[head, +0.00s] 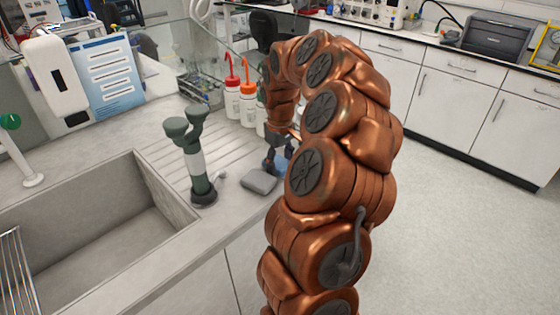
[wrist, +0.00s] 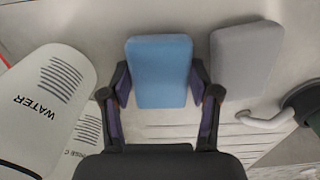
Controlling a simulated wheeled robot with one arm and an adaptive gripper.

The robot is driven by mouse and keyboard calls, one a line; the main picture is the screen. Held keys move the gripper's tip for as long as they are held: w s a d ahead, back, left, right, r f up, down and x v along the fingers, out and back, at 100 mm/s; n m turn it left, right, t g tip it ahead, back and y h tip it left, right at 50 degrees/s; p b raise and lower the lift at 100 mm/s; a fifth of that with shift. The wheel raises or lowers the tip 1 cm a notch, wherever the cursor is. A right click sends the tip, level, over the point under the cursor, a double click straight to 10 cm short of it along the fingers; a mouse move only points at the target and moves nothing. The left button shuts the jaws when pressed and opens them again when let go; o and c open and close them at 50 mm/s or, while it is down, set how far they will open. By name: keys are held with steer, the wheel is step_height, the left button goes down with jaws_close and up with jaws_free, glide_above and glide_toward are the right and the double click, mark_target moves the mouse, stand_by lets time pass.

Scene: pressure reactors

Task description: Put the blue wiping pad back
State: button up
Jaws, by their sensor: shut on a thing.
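The blue wiping pad (wrist: 160,72) is between the two fingers of my gripper (wrist: 160,88) in the wrist view. My gripper is shut on it, one finger at each long side. In the head view my gripper (head: 277,160) is low at the counter's right part, beside the bottles. Only a small blue patch of the pad (head: 282,163) shows there, the rest hidden by my arm and fingers. A grey pad (head: 259,181) lies flat on the counter; in the wrist view it (wrist: 246,60) is just right of the blue pad. I cannot tell whether the blue pad touches the counter.
Wash bottles with red and orange tops (head: 232,98) stand behind my gripper; one labelled WATER (wrist: 45,95) is close at left in the wrist view. A grey-green fixture (head: 197,165) stands left of the grey pad. The sink (head: 100,225) is at left.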

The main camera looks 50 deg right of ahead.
mark_target(280, 162)
steer(key=shift+f, duration=0.2)
steer(key=o, duration=0.8)
steer(key=shift+r, duration=0.1)
step_height(280, 162, up, 12)
steer(key=shift+r+b, duration=0.15)
steer(key=shift+b, duration=0.35)
